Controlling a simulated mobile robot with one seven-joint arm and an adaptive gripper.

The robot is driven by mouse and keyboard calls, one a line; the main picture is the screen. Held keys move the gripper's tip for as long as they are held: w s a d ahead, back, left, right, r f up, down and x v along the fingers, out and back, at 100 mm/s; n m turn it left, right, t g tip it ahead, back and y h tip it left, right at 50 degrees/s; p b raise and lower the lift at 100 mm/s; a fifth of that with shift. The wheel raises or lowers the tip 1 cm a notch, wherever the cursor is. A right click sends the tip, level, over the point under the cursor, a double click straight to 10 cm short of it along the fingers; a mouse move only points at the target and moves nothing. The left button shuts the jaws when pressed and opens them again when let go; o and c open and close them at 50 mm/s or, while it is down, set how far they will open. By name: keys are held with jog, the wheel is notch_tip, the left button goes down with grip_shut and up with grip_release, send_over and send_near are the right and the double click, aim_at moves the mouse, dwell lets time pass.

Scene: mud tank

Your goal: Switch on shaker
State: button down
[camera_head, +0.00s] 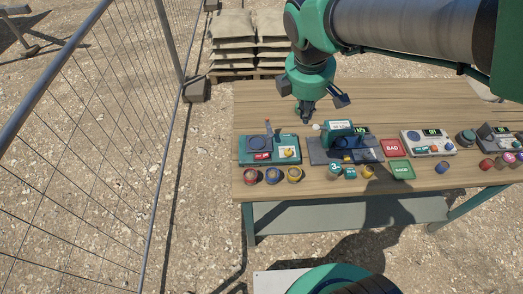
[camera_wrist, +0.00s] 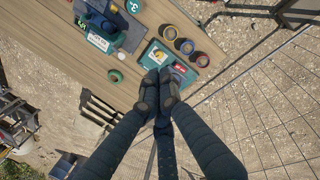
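A flat teal device (camera_head: 270,150) with an upright post, a red label or display and a white panel with a yellow knob stands at the left of the table; it also shows in the wrist view (camera_wrist: 154,54). I cannot read a name on it, so I cannot tell if it is the shaker. A teal-headed device (camera_head: 339,129) on a dark base stands right of it, with a lit display behind. My gripper (camera_head: 307,115) hangs above the table's back, right of the flat device. In the wrist view its fingertips (camera_wrist: 160,76) are together, seemingly empty, overlapping the flat device's edge.
Several rings or jars (camera_head: 273,176) line the wooden table's (camera_head: 400,93) front edge. A red BAD card (camera_head: 391,147) and green card (camera_head: 402,169) lie right of centre. A white instrument (camera_head: 428,141) stands farther right. A wire fence (camera_head: 110,120) runs left; stacked sacks (camera_head: 232,40) stand behind.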

aim_at(265, 155)
jog(key=w+a+f+n+g+h, duration=0.1)
jog(key=w+a+f+n+h, duration=0.1)
jog(key=w+a+f+n, duration=0.4)
jog(key=w+a+f+n+g+h, duration=0.1)
jog(key=w+a+f+n, duration=0.5)
jog(key=a+f+n, duration=0.5)
notch_tip(265, 155, down, 4)
jog(key=n+p, duration=0.1)
jog(key=n, duration=0.2)
jog(key=shift+w+h, duration=0.2)
jog(key=shift+h, duration=0.2)
jog(key=b+x, duration=0.3)
jog(key=x, duration=1)
jog(key=shift+s+d+f, duration=0.1)
jog(key=shift+d+f, duration=0.1)
jog(key=shift+f, duration=0.1)
jog(key=shift+d+p, duration=0.1)
jog(key=shift+p, duration=0.35)
